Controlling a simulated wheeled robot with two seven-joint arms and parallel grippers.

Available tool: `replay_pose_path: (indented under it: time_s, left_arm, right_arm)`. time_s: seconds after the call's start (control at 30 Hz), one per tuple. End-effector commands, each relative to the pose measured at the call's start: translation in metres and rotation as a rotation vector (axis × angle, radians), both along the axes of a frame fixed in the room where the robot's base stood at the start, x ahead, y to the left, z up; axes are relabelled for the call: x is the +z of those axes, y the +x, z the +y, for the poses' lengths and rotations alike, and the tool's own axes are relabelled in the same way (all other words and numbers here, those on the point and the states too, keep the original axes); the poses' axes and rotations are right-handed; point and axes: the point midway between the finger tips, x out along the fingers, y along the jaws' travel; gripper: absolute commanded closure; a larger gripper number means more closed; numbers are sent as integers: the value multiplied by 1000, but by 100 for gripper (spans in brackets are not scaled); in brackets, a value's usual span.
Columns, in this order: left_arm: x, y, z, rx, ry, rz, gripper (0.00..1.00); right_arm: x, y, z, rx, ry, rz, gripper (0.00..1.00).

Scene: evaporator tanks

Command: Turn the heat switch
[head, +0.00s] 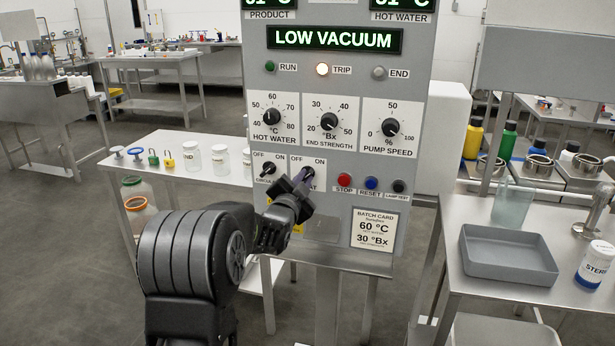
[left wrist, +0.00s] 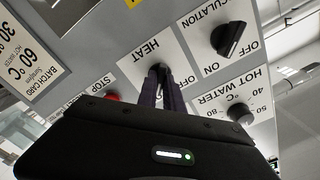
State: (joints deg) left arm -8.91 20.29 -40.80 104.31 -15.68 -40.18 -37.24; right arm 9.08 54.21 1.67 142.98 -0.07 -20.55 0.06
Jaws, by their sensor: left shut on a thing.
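The heat switch (left wrist: 157,69) is a small dark knob on a white plate marked HEAT, seen upside down in the left wrist view. My left gripper (left wrist: 165,88) has its two fingers closed around this knob. In the head view my left gripper (head: 303,184) reaches the lower part of the grey control panel (head: 343,193) and covers most of the HEAT plate (head: 308,163), so the switch's angle is hidden there. My right gripper is in neither view.
The dark circulation switch (head: 268,168) sits just left of the gripper. Red STOP (head: 344,179), blue RESET (head: 371,183) and a dark button (head: 398,186) lie to its right. The display (head: 333,39) reads LOW VACUUM and the TRIP lamp (head: 322,69) glows.

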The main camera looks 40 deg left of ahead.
Motion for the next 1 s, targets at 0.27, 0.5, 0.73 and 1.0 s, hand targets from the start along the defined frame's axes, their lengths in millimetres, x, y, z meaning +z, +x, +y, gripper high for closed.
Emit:
replay_pose_path:
  time_s: [0.27, 0.5, 0.73, 1.0]
  left_arm:
    - [-4, 0, 0, 0, -121, -44, 100]
    - [0, 0, 0, 0, -171, -60, 100]
    - [-2, 0, 0, 0, -182, -64, 100]
    - [-4, 0, 0, 0, -316, -110, 100]
  right_arm:
    - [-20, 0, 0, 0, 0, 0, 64]
    - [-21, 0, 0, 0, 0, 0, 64]
    - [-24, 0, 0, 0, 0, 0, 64]
    - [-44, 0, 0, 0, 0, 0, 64]
